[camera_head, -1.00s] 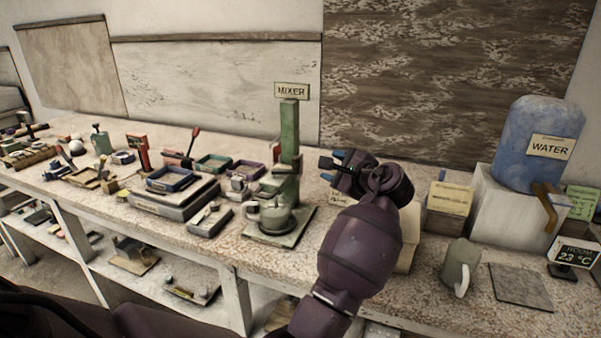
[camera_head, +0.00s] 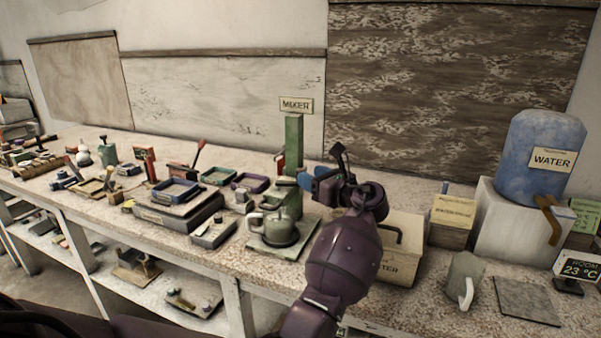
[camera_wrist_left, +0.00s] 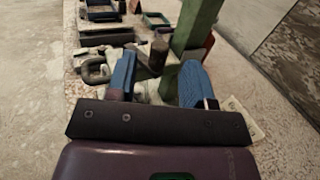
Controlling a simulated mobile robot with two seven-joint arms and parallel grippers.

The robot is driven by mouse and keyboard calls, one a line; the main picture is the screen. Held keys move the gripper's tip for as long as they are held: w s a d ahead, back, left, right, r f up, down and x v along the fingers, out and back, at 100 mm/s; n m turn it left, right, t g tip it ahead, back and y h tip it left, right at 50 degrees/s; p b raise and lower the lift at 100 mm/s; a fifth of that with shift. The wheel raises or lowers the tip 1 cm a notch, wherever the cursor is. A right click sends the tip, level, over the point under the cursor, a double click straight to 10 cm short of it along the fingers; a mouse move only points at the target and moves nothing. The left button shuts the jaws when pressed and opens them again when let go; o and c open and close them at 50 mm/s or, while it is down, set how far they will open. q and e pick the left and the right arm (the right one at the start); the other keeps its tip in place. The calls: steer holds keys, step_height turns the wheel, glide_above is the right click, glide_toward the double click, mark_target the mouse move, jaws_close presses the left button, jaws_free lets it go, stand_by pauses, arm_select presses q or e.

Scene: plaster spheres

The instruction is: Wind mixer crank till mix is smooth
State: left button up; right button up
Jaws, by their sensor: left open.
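The mixer is a green post (camera_head: 293,145) with a MIXER sign (camera_head: 296,104), standing on a flat base plate on the bench. A grey-green handled pot (camera_head: 281,229) sits on its base. My left gripper (camera_head: 314,181), with blue fingers, is open beside the post, to its right. In the left wrist view the open fingers (camera_wrist_left: 158,82) point toward the mixer. A brown upright knob (camera_wrist_left: 158,56), perhaps the crank handle, shows between and beyond them, and the green post (camera_wrist_left: 197,32) rises behind the right finger. I cannot see the mix inside the pot. My right gripper is not in view.
A box (camera_head: 402,262) stands right of my left forearm. Farther right are a blue water container (camera_head: 541,150) on a white block, a mug (camera_head: 463,275) and a temperature display (camera_head: 580,270). Trays (camera_head: 175,190) and small tools crowd the bench left of the mixer.

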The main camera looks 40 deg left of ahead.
arm_select(q)
steer(key=shift+w+a, duration=0.25)
steer(key=shift+a, duration=0.95)
steer(key=shift+w+a, duration=0.25)
steer(key=shift+a, duration=0.95)
steer(key=shift+c, duration=0.2)
jaws_close()
steer(key=shift+g+b, duration=0.3)
